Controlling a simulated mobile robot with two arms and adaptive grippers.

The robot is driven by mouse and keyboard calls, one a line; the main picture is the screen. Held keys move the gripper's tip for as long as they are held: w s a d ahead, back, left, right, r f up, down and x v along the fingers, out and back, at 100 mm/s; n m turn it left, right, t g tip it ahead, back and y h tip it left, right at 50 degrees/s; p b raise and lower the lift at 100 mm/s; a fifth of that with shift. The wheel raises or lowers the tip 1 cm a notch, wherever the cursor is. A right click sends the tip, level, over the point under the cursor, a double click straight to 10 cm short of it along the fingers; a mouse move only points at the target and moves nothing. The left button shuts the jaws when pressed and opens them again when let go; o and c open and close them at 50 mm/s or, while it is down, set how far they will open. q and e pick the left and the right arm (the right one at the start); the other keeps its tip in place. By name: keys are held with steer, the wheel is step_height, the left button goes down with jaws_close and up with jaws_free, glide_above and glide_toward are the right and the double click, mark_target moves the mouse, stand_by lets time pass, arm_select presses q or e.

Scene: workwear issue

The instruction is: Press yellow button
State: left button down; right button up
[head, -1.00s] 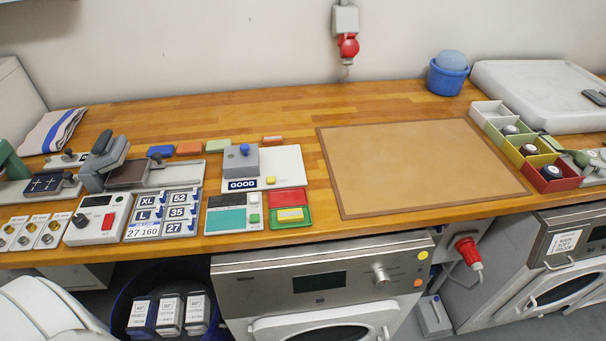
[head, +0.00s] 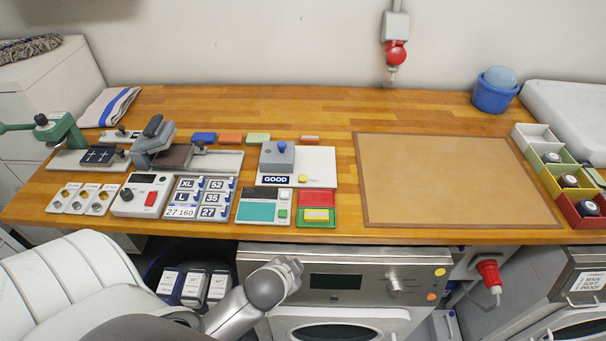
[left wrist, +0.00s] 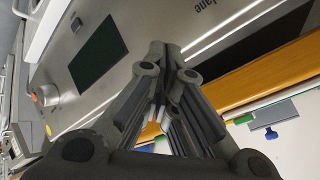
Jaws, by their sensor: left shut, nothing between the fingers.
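A small yellow button (head: 303,178) sits at the front right of a white plate (head: 318,161), to the right of the "GOOD" label, in front of a grey block with a blue knob (head: 282,147). My left arm rises from the bottom of the head view, below and in front of the counter edge; its fingers cannot be made out there. In the left wrist view my left gripper (left wrist: 157,48) is shut and empty, in front of the steel appliance front. The yellow button cannot be made out in that view. My right gripper is not in view.
Left of the plate are a panel with a red button (head: 151,198) and size tags (head: 199,197). A teal-screened device (head: 256,212) and a red-and-green box (head: 317,198) lie in front. A bare brown mat (head: 450,180) lies right. The appliance (head: 340,260) stands under the counter.

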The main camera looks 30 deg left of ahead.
arm_select(q)
steer(key=w+a+r+m+t+y, duration=0.15)
steer(key=w+r+m+t, duration=0.25)
steer(key=w+r, duration=0.45)
steer(key=w+a+r+m+t, duration=0.2)
steer(key=w+r+m+t, duration=0.25)
steer(key=r, duration=0.75)
steer(key=w+d+r+m+t+h, duration=0.2)
steer(key=w+d+r+m+h, duration=0.25)
steer(key=m, duration=0.45)
steer(key=w+d+r+m+t+h, duration=0.1)
steer(key=w+d+r+m+h, duration=0.15)
steer(key=r+m+h, duration=0.55)
step_height(320, 180, down, 9)
steer(key=w+a+m+g, duration=0.2)
steer(key=m+g, duration=0.5)
steer(key=m, duration=0.8)
steer(key=a+f+m+g+y, duration=0.3)
steer(key=a+f+m+y, duration=0.1)
steer(key=a, duration=0.8)
steer(key=shift+w+a+f+y+p, duration=0.3)
steer(key=shift+w+f+y+p, duration=0.1)
steer(key=shift+f+y+p, duration=0.15)
